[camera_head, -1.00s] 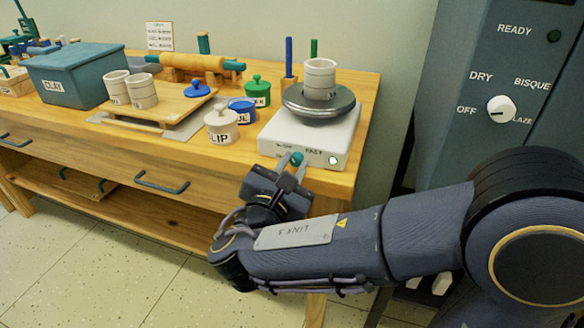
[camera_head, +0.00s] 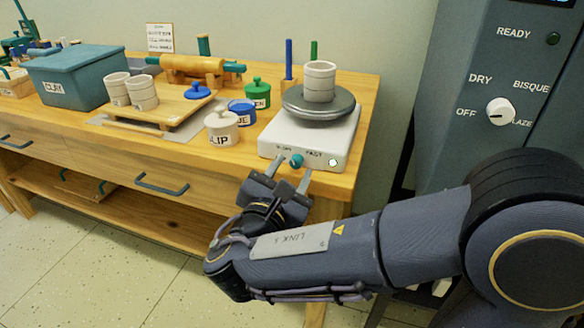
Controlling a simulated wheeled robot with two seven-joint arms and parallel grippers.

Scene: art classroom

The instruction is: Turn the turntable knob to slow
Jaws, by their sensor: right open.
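The turntable (camera_head: 270,136) is a white box with a dark grey round wheel (camera_head: 318,110) on top and a pale striped cup (camera_head: 319,80) on the wheel. Its teal knob (camera_head: 296,160) sits on the front face, between the small words SLOW at left and FAST at right. A white light shows at the front right corner. My right gripper (camera_head: 290,173) is just in front of and below the knob. Its two fingers are apart and point at the turntable, and it holds nothing. Which way the knob points is too small to tell. My left gripper is not in view.
The turntable stands at the right end of a wooden bench (camera_head: 215,165). Lidded jars (camera_head: 222,128), a board with cups (camera_head: 168,108) and a teal clay box (camera_head: 78,76) stand to the left. A grey kiln (camera_head: 470,110) rises at the right. The floor in front is clear.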

